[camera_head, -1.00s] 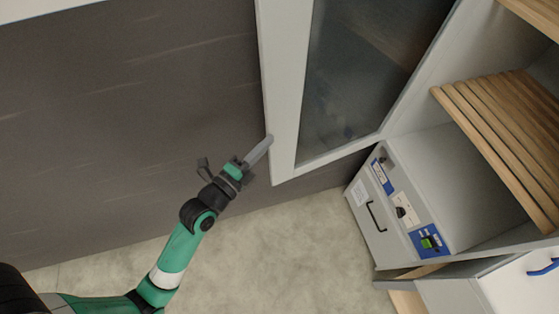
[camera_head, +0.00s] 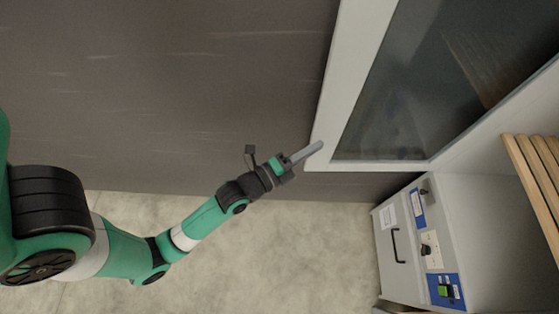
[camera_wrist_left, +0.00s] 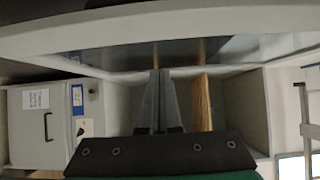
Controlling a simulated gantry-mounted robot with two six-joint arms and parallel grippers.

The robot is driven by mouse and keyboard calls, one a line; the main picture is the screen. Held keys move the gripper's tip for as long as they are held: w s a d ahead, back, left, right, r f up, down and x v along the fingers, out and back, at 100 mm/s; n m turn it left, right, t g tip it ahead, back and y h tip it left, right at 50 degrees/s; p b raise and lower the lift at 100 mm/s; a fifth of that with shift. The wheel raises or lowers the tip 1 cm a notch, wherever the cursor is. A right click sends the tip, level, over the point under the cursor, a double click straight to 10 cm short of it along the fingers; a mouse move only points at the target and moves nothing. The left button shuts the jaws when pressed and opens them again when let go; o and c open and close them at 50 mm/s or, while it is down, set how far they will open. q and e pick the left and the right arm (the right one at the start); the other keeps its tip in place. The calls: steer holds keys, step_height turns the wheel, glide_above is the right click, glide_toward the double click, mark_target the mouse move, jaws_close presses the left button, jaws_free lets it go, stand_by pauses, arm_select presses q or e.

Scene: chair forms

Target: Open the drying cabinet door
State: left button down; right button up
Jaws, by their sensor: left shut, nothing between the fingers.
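The drying cabinet door (camera_head: 345,75) has a white frame around a dark glass pane (camera_head: 425,90). It stands swung open, away from the cabinet, in the head view. The door's frame also spans the top of the left wrist view (camera_wrist_left: 160,27). My left gripper (camera_head: 318,147) is shut and empty, with its fingertips at the door's lower free corner. Whether they touch the frame I cannot tell. In the left wrist view the closed fingers (camera_wrist_left: 156,100) point toward the door and the cabinet inside. My right gripper is in neither view.
A light grey control unit (camera_head: 405,240) with a black handle, switches and a green button stands at the right. Wooden slats (camera_head: 535,175) sit inside the cabinet at the right edge. A dark wall (camera_head: 160,90) is behind; the pale floor (camera_head: 270,250) is clear.

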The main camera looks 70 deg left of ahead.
arm_select(q)
steer(key=s+b, duration=0.5)
steer(key=s, duration=0.5)
steer(key=shift+s+a+b, duration=0.2)
steer(key=shift+a+b, duration=0.15)
steer(key=shift+b, duration=0.05)
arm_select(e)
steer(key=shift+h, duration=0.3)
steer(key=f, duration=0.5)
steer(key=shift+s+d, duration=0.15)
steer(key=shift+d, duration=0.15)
